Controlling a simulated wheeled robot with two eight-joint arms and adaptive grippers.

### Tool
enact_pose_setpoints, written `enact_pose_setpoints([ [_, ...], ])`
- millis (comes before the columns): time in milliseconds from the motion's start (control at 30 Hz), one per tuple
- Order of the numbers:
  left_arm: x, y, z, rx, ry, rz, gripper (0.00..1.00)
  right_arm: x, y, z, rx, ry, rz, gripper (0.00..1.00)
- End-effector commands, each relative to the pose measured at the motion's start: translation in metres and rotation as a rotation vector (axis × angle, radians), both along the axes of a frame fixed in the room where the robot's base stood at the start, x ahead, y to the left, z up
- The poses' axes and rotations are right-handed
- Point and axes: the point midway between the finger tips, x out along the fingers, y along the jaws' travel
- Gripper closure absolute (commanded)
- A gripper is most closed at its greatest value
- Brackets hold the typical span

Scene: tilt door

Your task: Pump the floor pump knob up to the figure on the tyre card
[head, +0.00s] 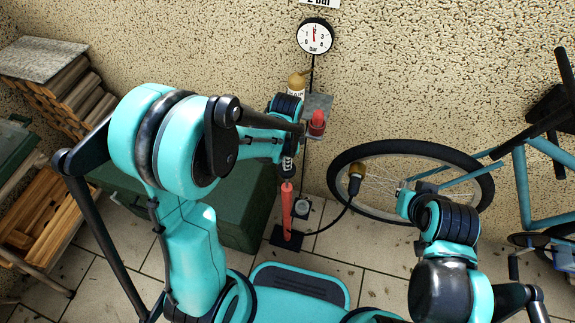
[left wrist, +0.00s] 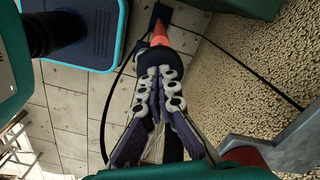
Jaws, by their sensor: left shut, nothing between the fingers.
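The floor pump (head: 287,212) stands upright, a red barrel on a dark base, with a dark hose curving toward the bicycle wheel. My left gripper (head: 288,172) is shut and points down at the pump's top. In the left wrist view the shut fingers (left wrist: 160,92) end at a dark part above the red barrel (left wrist: 160,35); whether they touch the knob is unclear. A card (head: 318,2) above is cut by the frame edge and seems to read "2 bar". The wall gauge (head: 314,36) has its needle pointing about straight up.
A bicycle wheel (head: 405,152) leans by the wall at right. A small grey shelf (head: 322,101) holds a red item (head: 317,122) and a gold-topped bottle (head: 297,84), close to my left wrist. A green chest (head: 245,205) stands left of the pump.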

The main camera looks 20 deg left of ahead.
Motion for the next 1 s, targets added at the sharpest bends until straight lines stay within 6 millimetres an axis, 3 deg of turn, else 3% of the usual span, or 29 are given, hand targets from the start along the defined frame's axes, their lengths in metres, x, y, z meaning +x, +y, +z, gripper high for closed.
enact_pose_setpoints([
  [600, 0.000, 0.000, 0.065, 0.000, 0.000, 0.000, 1.00, 0.000, 0.000, 0.050, 0.000, 0.000, 0.000, 1.00],
  [1000, 0.000, 0.000, 0.067, 0.000, 0.000, 0.000, 1.00, 0.000, 0.000, 0.050, 0.000, 0.000, 0.000, 1.00],
])
